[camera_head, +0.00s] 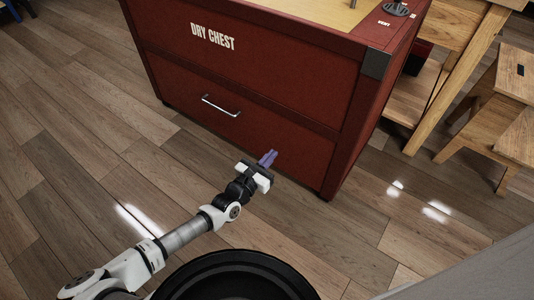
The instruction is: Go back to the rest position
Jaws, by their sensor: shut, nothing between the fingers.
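My gripper (268,158) is in the middle of the head view, at the end of my outstretched white and black arm. Its purple fingers are shut and empty, and they point toward the lower front of the red chest (290,105). A gap or contact between the fingertips and the chest front cannot be told from this one view. The chest carries the words "DRY CHEST" and has a silver handle (221,106) on its lower front, to the left of my gripper. The lower front looks closed.
A wooden stool (515,135) and a wooden table (455,60) stand to the right of the chest. The wood floor (80,170) is clear at the left. Something blue (14,8) shows at the top left corner. A grey surface (470,275) fills the lower right corner.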

